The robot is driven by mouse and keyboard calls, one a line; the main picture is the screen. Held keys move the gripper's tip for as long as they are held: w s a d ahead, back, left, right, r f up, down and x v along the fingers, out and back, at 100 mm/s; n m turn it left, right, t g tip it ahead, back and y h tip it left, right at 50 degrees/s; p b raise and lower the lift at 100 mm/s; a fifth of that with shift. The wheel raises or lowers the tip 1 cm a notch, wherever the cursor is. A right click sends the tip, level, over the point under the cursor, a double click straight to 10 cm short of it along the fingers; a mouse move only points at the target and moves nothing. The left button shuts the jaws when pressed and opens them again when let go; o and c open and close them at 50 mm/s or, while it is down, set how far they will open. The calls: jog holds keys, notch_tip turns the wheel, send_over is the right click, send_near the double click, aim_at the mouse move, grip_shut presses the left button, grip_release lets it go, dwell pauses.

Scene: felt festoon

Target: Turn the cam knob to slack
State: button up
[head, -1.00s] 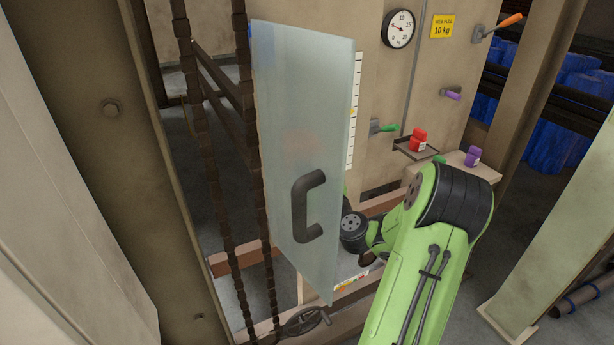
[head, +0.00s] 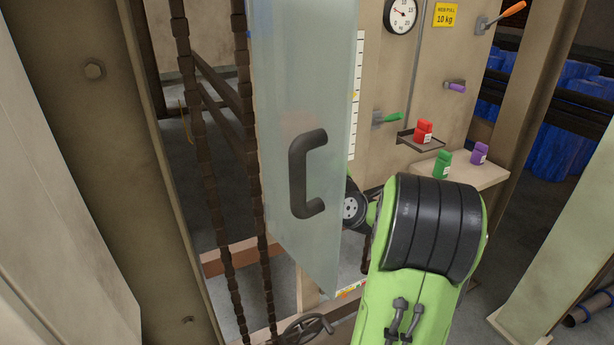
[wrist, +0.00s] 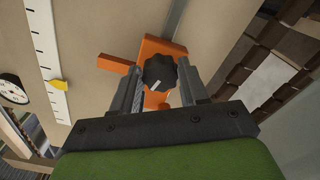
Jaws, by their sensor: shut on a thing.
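The cam knob (wrist: 160,72) is black and lobed, with a white mark on its face. It is mounted on an orange bracket (wrist: 166,47) with an orange arm reaching left, in the wrist view. My gripper (wrist: 158,84) has one finger on each side of the knob and is shut on it. The white mark points toward the lower left of the knob, close to the gripper. In the head view the knob and my gripper are hidden behind my arm and the frosted door (head: 305,100).
The frosted door with a dark handle (head: 303,174) stands left of my arm. Dark chains hang beside it. A red block (head: 424,131) sits on a small tray. A green block (head: 443,165) and a purple block (head: 479,153) stand on a ledge. A gauge (head: 400,15) is above.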

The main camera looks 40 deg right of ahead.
jog(key=n, duration=1.2)
jog(key=shift+r, duration=0.15)
dwell(0.5)
jog(key=shift+d, duration=0.1)
jog(key=o, duration=1.1)
jog(key=shift+c, duration=0.2)
